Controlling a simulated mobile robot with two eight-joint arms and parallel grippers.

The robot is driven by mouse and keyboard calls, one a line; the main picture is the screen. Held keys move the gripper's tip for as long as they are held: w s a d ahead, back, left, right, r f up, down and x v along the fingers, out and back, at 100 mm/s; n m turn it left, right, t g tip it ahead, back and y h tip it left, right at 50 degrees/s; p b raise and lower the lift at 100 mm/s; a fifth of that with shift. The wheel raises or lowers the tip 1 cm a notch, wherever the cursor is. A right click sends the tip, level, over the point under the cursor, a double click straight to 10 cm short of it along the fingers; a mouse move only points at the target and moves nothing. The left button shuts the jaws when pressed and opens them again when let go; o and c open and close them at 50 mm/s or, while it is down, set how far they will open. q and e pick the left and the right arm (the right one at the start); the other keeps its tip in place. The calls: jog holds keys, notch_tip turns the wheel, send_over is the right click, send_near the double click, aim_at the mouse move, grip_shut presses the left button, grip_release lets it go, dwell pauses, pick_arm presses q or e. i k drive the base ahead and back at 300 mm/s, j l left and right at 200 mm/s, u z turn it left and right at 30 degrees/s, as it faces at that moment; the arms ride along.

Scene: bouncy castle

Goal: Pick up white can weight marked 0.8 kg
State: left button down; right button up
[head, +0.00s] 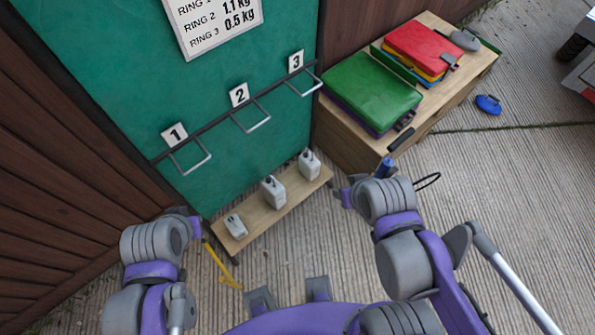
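Three white can weights stand in a row on a low wooden shelf: a low one at the near left (236,227), a taller one in the middle (272,191) and another at the far right end (309,165). Their markings are too small to read, so I cannot tell which is 0.8 kg. My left gripper (197,222) is left of the near weight, apart from it, and mostly hidden by its own arm. My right gripper (345,192) is right of the shelf, with no weight visible at it. Its finger gap is not clear.
A green board carries hooks numbered 1 (174,134), 2 (239,94) and 3 (296,61), and a weight sign (215,22). A wooden cabinet (352,140) at right holds green (372,88) and red (420,50) cases. A blue object (488,104) lies on the paving.

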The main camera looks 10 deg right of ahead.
aim_at(310, 166)
jog(key=k+l+u, duration=0.25)
jog(key=l, duration=0.2)
jog(key=k+l+u, duration=0.2)
jog(key=l, duration=0.25)
jog(key=k+l+u, duration=0.25)
jog(key=l, duration=0.15)
jog(key=k+l+u, duration=0.25)
jog(key=l, duration=0.15)
jog(key=i, duration=0.1)
